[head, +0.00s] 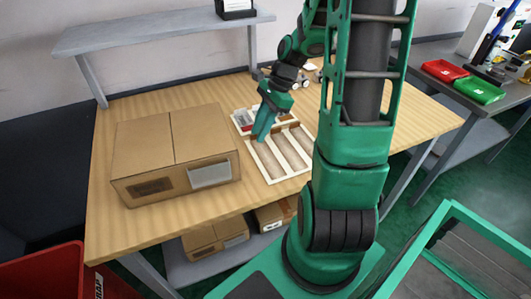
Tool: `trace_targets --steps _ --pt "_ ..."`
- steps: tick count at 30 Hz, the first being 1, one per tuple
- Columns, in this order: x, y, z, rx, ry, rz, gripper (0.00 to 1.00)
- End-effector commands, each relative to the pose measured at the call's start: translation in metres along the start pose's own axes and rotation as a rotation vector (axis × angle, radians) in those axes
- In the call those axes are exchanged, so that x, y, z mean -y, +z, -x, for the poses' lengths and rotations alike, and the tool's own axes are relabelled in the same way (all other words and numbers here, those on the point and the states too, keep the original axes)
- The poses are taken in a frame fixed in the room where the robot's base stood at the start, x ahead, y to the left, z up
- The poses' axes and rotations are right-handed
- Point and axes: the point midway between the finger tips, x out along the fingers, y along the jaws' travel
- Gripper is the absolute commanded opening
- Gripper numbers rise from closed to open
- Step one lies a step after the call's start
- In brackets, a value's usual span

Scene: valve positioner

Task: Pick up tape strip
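My gripper (263,134) points down over the left side of a white-framed tray (268,174) on the wooden table. Its teal fingers are small in the head view and overlap, so I cannot tell whether they are open or shut, or whether anything is between them. I cannot make out a tape strip with certainty. The tray has long brownish compartments in front. A small grey and red item (243,119) lies in its back left part, just left of the fingers. The fingers hide part of the tray.
A closed cardboard box (172,150) stands left of the tray on the table (112,227). A raised shelf (150,34) is behind. Red (444,70) and green (478,89) bins sit on a side bench. Small boxes (215,237) lie below the table. The table's right part is largely clear.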

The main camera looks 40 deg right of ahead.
Motion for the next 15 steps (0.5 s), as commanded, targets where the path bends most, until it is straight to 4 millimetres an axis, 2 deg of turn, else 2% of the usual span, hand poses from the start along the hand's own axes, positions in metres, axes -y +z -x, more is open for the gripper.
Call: trace_targets --steps 7,8,9,11,15 --pt "0.0002 -0.0002 -0.0023 -0.001 -0.001 0.0 0.24" --pt "0.0002 -0.0002 -0.0023 -0.001 -0.001 0.0 0.22" --pt "0.0002 -0.0002 -0.0022 -0.001 -0.001 0.0 0.12" --pt "0.0002 -0.0003 -0.0021 -0.001 -0.001 0.0 0.0" --pt "0.0002 -0.0003 -0.002 -0.001 -0.001 0.0 0.0"
